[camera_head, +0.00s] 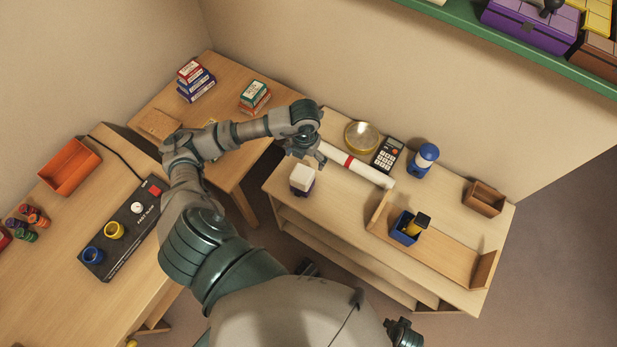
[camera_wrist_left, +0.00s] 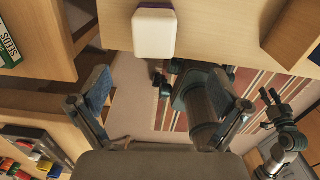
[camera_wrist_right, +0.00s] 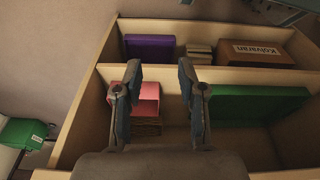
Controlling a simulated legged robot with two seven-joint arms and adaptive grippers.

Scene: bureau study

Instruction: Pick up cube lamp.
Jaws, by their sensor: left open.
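The cube lamp (camera_head: 302,179), a white rounded cube on a dark purple base, stands at the left end of the right-hand table. In the left wrist view, its white body (camera_wrist_left: 154,34) shows at the top, above and beyond the fingertips. My left gripper (camera_head: 309,153) is close by the lamp on its far side in the head view. In the left wrist view my left gripper (camera_wrist_left: 158,88) is open and empty, apart from the lamp. My right gripper (camera_wrist_right: 160,74) is open and empty in front of a wooden shelf unit.
A white roll with a red band (camera_head: 350,161) lies right beside the lamp. A calculator (camera_head: 387,154), a brass dish (camera_head: 361,137) and a blue jar (camera_head: 424,159) stand behind. Shelf compartments hold a green box (camera_wrist_right: 255,105) and a pink box (camera_wrist_right: 149,98).

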